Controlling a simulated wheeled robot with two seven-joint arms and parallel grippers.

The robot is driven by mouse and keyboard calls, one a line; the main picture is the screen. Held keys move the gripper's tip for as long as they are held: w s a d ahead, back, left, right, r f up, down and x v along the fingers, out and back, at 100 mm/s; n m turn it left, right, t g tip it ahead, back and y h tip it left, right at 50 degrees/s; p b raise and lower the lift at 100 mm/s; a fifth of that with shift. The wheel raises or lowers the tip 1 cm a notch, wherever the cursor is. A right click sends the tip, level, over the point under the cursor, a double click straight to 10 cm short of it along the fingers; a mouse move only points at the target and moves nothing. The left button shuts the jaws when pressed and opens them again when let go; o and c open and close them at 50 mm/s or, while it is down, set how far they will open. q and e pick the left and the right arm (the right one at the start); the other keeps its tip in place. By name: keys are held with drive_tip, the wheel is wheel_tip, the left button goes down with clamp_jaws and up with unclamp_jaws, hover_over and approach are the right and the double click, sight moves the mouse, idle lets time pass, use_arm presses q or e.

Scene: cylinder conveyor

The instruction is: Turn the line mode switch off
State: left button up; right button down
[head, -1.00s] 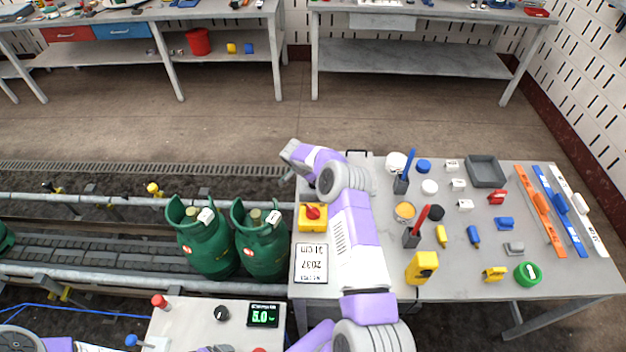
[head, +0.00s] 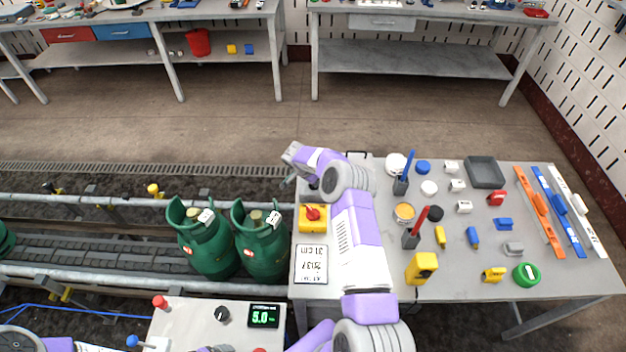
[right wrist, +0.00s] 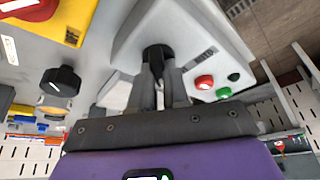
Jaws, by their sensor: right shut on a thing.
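In the right wrist view my right gripper (right wrist: 160,88) is shut on a black knob (right wrist: 157,55) on the face of a pale grey control box (right wrist: 185,30). The fingers cover part of the knob, and the small label beside it is unreadable. A red button (right wrist: 204,82) and green buttons sit on the same face. In the head view my right arm reaches across the table's left side, and its gripper (head: 287,180) is only partly visible at the conveyor edge. A grey piece of my left arm's end (head: 215,349) may show at the bottom edge; its fingers are unclear.
Green gas cylinders (head: 262,245) stand on the conveyor just left. A panel with a lit display (head: 264,315) is at the front. Loose items crowd the table's right side.

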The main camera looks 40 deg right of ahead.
drive_tip(key=n+t+p, duration=0.1)
drive_tip(key=n, duration=0.1)
drive_tip(key=n+p, duration=0.2)
drive_tip(key=shift+s+r+n+t+y, duration=0.1)
drive_tip(key=shift+s+n+t+y, duration=0.05)
drive_tip(key=shift+n+t+y, duration=0.25)
drive_tip(key=shift+d+n+t+y+p, duration=0.1)
drive_tip(key=shift+n+t+y+p, duration=0.25)
drive_tip(key=shift+n+p, duration=0.9)
drive_tip(key=shift+n+t, duration=0.25)
drive_tip(key=shift+n, duration=0.2)
drive_tip(key=c, duration=1.1)
unclamp_jaws()
drive_tip(key=v, duration=0.7)
drive_tip(key=shift+r, duration=0.2)
